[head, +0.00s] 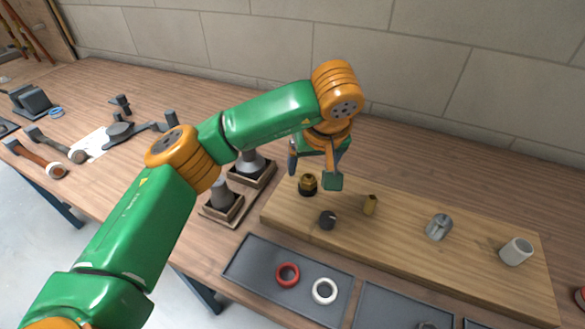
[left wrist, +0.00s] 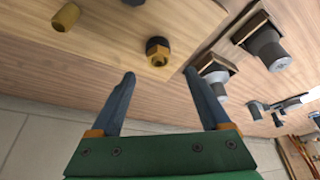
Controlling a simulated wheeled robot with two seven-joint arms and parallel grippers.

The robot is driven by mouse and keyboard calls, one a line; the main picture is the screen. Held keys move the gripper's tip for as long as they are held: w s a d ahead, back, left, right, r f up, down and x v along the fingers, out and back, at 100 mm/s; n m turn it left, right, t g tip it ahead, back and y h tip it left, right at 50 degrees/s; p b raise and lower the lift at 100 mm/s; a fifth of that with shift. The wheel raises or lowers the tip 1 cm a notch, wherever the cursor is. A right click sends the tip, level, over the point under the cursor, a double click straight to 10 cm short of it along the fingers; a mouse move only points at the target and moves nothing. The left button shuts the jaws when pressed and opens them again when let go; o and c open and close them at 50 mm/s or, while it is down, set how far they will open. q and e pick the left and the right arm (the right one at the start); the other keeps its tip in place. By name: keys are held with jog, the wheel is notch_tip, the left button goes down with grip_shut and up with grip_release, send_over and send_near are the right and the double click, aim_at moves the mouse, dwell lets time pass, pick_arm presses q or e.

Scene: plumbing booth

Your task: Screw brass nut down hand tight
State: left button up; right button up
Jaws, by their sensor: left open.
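The brass nut (head: 308,179) sits on a dark round base near the left end of the wooden board. It also shows in the left wrist view (left wrist: 158,57), with its dark collar behind it. My left gripper (head: 312,172) is open, with its fingers close to the nut and on either side of it in the head view. In the left wrist view the open fingertips (left wrist: 159,74) point toward the nut, with nothing between them. Whether either finger touches it I cannot tell. My right gripper is not in view.
The wooden board (head: 400,243) also carries a brass fitting (head: 370,205), a black cap (head: 327,219), a grey metal part (head: 438,227) and a white cylinder (head: 516,251). A dark tray (head: 254,263) in front holds a red ring (head: 287,274) and a white ring (head: 324,291).

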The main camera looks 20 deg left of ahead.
aim_at(307, 178)
pick_arm(q)
jog(key=p+x, duration=0.1)
jog(key=x, duration=0.4)
jog(key=shift+w+f, duration=0.2)
jog(key=shift+f, duration=0.15)
grip_shut()
jog(key=m, duration=0.1)
jog(key=m+h+b, duration=0.1)
jog(key=m, duration=0.1)
jog(key=shift+a+f+m, duration=0.15)
jog(key=shift+m, duration=0.15)
jog(key=m+h, duration=0.1)
jog(key=m, duration=0.2)
jog(key=shift+a+t, duration=0.1)
jog(key=shift+t, duration=0.2)
jog(key=m+h, duration=0.1)
jog(key=m, duration=0.2)
jog(key=shift+h, duration=0.4)
jog(key=shift+o, duration=1.6)
grip_release()
